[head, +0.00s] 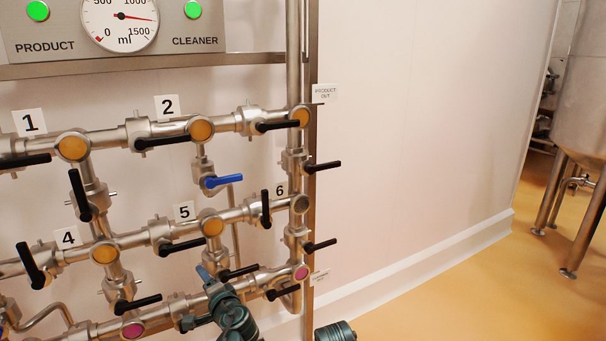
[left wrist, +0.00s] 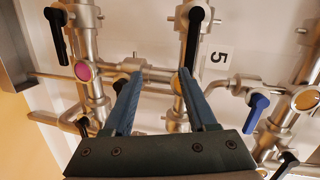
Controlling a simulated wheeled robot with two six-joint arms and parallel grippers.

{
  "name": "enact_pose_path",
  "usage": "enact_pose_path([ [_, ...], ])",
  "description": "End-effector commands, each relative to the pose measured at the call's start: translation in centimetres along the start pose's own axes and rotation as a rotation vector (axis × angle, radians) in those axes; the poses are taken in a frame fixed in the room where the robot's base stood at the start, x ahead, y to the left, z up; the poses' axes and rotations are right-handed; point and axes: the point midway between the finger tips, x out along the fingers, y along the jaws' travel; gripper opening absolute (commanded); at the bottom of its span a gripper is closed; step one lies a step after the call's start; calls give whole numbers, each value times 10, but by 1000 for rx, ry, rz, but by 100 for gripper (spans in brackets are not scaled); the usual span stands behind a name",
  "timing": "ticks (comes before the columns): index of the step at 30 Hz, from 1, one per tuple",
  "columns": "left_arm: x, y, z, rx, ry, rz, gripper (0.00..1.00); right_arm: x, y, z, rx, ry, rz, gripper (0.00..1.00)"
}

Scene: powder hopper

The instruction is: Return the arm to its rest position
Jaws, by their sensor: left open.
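My left gripper (head: 209,277) is low in the head view, in front of the lower pipes, below the number 5 label (head: 184,212). In the left wrist view its two blue fingers (left wrist: 158,82) are apart, with nothing held between them. Pipes of the panel lie behind the fingers, and a black handle (left wrist: 191,45) is beyond the right fingertip. I cannot tell from these views whether a finger touches a pipe. My right gripper is not in view.
Steel pipes with several black valve handles (head: 80,196) and a blue handle (head: 223,182) fill the left of the head view. A gauge (head: 120,18) is above. The wall (head: 420,130) right of the panel is bare. A tank on legs (head: 583,80) stands far right.

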Motion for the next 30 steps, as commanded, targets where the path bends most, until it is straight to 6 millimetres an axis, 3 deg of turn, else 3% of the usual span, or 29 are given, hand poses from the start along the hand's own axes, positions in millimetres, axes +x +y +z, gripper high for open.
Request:
enact_pose_path([
  [1, -13, 5, -3, -77, -42, 87, 57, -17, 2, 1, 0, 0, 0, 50],
  [5, -54, 53, -6, -243, -175, 357, 57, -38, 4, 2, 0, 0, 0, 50],
  [10, -136, 112, -19, -346, -341, 740, 57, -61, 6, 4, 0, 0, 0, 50],
  [15, -217, 143, -30, -343, -459, 1042, 57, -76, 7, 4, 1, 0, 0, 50],
  [18, -248, 150, -33, -324, -499, 1149, 57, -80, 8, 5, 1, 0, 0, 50],
  [22, -267, 154, -35, -311, -523, 1216, 57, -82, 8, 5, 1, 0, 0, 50],
  [30, -270, 155, -35, -308, -527, 1226, 57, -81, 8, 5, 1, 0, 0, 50],
])
